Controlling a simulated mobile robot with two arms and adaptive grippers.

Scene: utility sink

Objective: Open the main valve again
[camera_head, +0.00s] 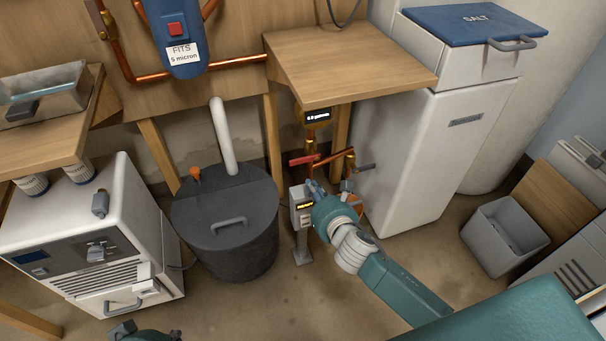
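A red lever handle (303,160) sits on the copper pipework (335,155) under the wooden shelf, pointing left across the pipe. A grey lever (365,167) sticks out to the right of the same pipes. No label shows which one is the main valve. My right gripper (329,186) is just below and in front of the pipes. Its fingers look spread apart, with nothing visible held between them. It appears apart from the red handle. My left gripper (124,329) shows only in part at the bottom left edge, and its finger state is unclear.
A small meter box (302,207) on a post stands beside my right gripper. A dark lidded tank (228,220) is to its left, and a white softener cabinet (435,140) to its right. The wooden shelf (345,62) overhangs the pipes. The floor in front is clear.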

